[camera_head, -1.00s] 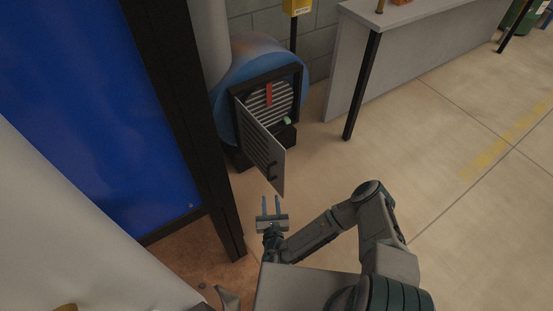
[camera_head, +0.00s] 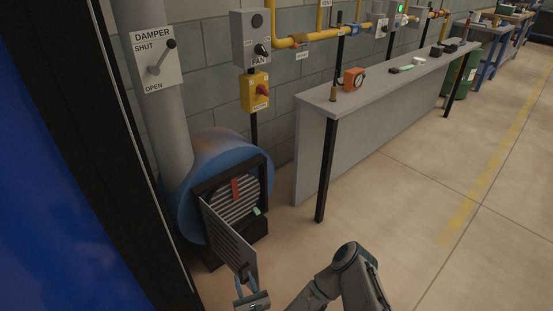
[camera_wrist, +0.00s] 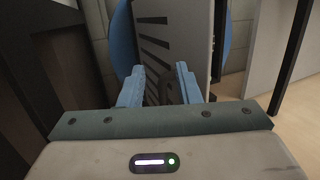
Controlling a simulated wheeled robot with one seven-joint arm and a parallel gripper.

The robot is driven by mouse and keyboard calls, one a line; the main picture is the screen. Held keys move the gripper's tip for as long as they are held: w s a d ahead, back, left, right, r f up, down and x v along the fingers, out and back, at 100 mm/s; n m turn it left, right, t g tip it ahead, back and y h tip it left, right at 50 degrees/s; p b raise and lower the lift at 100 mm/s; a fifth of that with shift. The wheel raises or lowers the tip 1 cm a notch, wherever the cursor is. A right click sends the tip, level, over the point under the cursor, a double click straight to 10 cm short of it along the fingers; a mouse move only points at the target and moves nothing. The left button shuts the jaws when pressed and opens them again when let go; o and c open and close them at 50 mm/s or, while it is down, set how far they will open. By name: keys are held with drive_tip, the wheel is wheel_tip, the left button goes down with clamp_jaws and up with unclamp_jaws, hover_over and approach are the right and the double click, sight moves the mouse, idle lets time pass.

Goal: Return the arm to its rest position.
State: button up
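My arm (camera_head: 350,277) is bent and reaches up from the bottom edge of the head view. My gripper (camera_head: 246,278) is at the bottom of that view, close to the lower edge of the open louvred door (camera_head: 229,240). In the wrist view my gripper (camera_wrist: 159,82) shows two blue fingers spread apart with nothing held between them. The louvred door (camera_wrist: 188,35) stands just beyond the fingers there. I cannot tell whether a finger touches it.
The door belongs to a blue round housing (camera_head: 217,150) with a red strip and slatted front inside. A dark post (camera_head: 130,170) stands at left. A grey bench (camera_head: 385,92) runs along the wall. Damper lever (camera_head: 161,58) and fan switch box (camera_head: 251,38) are above. Open floor lies right.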

drive_tip(key=s+a+r+n+g+y+p, duration=0.1)
drive_tip(key=a+r+n+g+y+p, duration=0.1)
drive_tip(key=r+n+g+y, duration=0.9)
drive_tip(key=s+a+r+n+g+y+p, duration=0.15)
drive_tip(key=r+n+g+y, duration=0.4)
drive_tip(key=r, duration=0.85)
drive_tip(key=s+d+r+n+g+h+p, duration=0.3)
drive_tip(key=s+d+r+n+g+h, duration=0.2)
drive_tip(key=s+r+n+g+h, duration=0.45)
drive_tip(key=s+d+r+n+t+h+p, duration=0.2)
drive_tip(key=d+r+t+h, duration=0.3)
drive_tip(key=d, duration=0.7)
drive_tip(key=s+d+r+n+t+h+p, duration=0.3)
drive_tip(key=d+r+t+h, duration=0.2)
drive_tip(key=d+r+h, duration=0.4)
wheel_tip(320, 180, up, 4)
drive_tip(key=d, duration=0.3)
drive_tip(key=shift+r+n+t, duration=0.2)
drive_tip(key=shift+n+t, duration=0.1)
drive_tip(key=shift+w, duration=0.1)
